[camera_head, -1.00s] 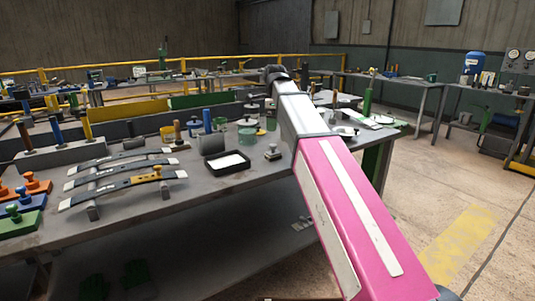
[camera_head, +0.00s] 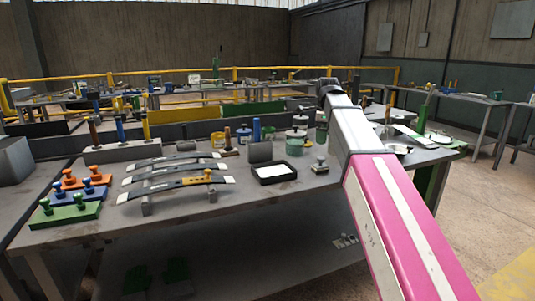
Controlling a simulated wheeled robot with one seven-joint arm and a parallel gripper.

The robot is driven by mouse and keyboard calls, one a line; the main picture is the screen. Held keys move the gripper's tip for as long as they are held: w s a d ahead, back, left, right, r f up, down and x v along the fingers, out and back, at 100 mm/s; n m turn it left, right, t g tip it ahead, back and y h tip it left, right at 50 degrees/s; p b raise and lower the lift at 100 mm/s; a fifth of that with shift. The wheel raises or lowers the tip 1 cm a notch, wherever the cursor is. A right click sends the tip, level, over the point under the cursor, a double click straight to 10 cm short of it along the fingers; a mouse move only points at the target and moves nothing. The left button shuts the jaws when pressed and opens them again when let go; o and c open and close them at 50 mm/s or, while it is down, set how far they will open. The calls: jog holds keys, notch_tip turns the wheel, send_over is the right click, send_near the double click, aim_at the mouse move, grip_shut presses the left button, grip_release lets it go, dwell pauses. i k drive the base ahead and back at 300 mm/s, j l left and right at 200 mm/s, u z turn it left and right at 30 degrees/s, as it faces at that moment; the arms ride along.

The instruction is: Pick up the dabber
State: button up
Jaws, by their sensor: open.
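I cannot tell for certain which thing is the dabber. A small pale block with a knob on top (camera_head: 320,165) stands upright on the workbench (camera_head: 290,198), right of a black tray with a white pad (camera_head: 274,173). A brown-handled upright tool (camera_head: 228,141) stands farther back, left of the tray. My arm, with a pink and a white link, reaches away over the bench's right part and ends in a dark joint. My gripper does not show; it is hidden or beyond that joint.
Leaf springs on a stand (camera_head: 178,180) and orange, blue and green knobbed blocks (camera_head: 72,206) fill the bench's left. Pots and a green tin (camera_head: 295,146) stand behind the tray. A yellow rail (camera_head: 215,73) runs behind.

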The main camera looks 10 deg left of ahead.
aim_at(228, 146)
jog(key=i+j, duration=0.2)
jog(key=j, duration=0.15)
jog(key=i+j, duration=0.2)
jog(key=j, duration=0.2)
jog(key=i+j+u, duration=0.1)
jog(key=i+j, duration=0.15)
jog(key=j, duration=0.1)
